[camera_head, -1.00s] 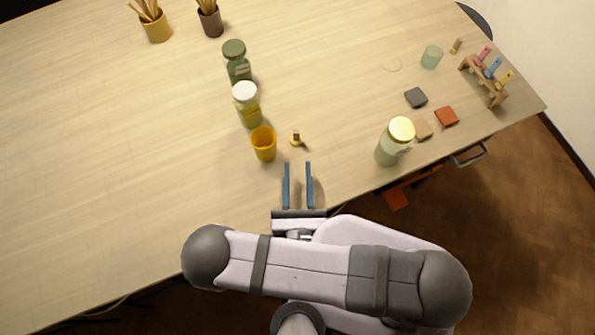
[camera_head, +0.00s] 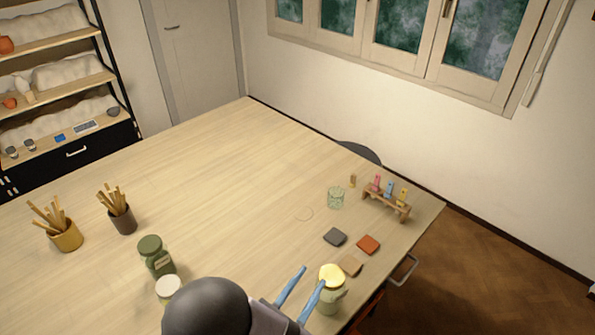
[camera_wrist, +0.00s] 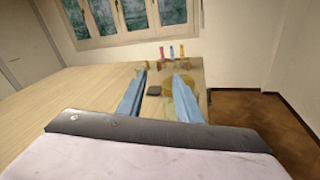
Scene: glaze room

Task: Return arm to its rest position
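My gripper (camera_head: 300,290) is at the lower middle of the head view, with its two blue fingers apart and nothing between them. It also shows open in the wrist view (camera_wrist: 158,92), pointing along the table toward the window wall. The long wooden table (camera_head: 215,190) lies beyond and beneath it. In the head view a jar with a yellow lid (camera_head: 332,275) stands just right of the fingertips; I cannot tell whether they touch. My dark rounded arm joint hides part of the near table.
A green jar (camera_head: 156,257) and a white-lidded jar (camera_head: 170,290) stand left of my arm. Two cups of sticks (camera_head: 122,219) are further left. Tiles (camera_head: 335,237), a glass (camera_head: 336,197) and a small wooden rack (camera_head: 386,204) are at the right. The table's far middle is clear.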

